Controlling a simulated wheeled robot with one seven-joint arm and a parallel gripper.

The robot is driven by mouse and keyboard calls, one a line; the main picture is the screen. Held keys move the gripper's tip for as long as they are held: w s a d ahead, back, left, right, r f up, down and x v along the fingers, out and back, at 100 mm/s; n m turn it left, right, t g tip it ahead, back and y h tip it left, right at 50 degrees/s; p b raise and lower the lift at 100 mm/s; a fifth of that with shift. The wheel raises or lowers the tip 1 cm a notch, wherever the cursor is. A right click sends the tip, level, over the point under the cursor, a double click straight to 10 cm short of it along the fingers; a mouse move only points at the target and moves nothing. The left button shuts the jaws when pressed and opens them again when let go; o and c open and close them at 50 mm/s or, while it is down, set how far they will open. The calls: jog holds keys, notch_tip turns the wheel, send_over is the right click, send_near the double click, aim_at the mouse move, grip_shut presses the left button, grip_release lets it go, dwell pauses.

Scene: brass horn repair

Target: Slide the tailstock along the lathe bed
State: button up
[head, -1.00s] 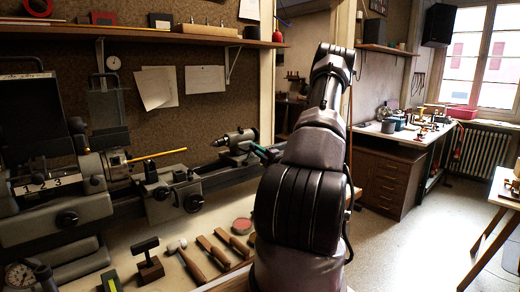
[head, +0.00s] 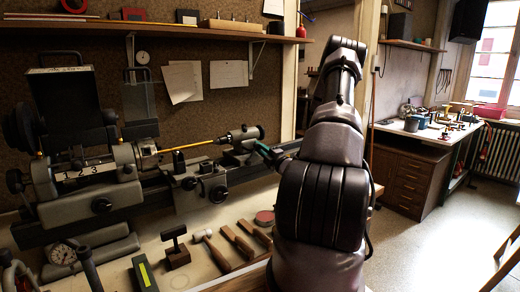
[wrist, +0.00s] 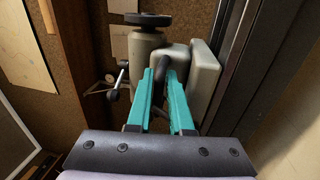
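The grey tailstock (head: 240,138) sits on the right part of the lathe bed (head: 252,172), its tip close to the end of a long yellow-brass rod (head: 190,146). In the wrist view the tailstock body (wrist: 147,58) lies just beyond my fingers, with a dark handwheel (wrist: 148,19) at its end. My gripper (wrist: 161,76) has teal fingers on both sides of a dark lever (wrist: 164,64) of the tailstock and looks closed on it. In the head view my gripper (head: 266,153) is at the tailstock's right side, partly hidden by my arm.
The carriage (head: 195,187) stands on the bed left of the tailstock, and the headstock (head: 85,180) is further left. A mallet (head: 212,248), wooden-handled tools and a red disc (head: 264,217) lie on the bench in front. A shelf (head: 150,27) runs above.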

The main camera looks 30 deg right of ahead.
jog(key=shift+o, duration=1.2)
jog(key=shift+d, duration=0.1)
jog(key=v, duration=1)
jog(key=shift+s, duration=0.35)
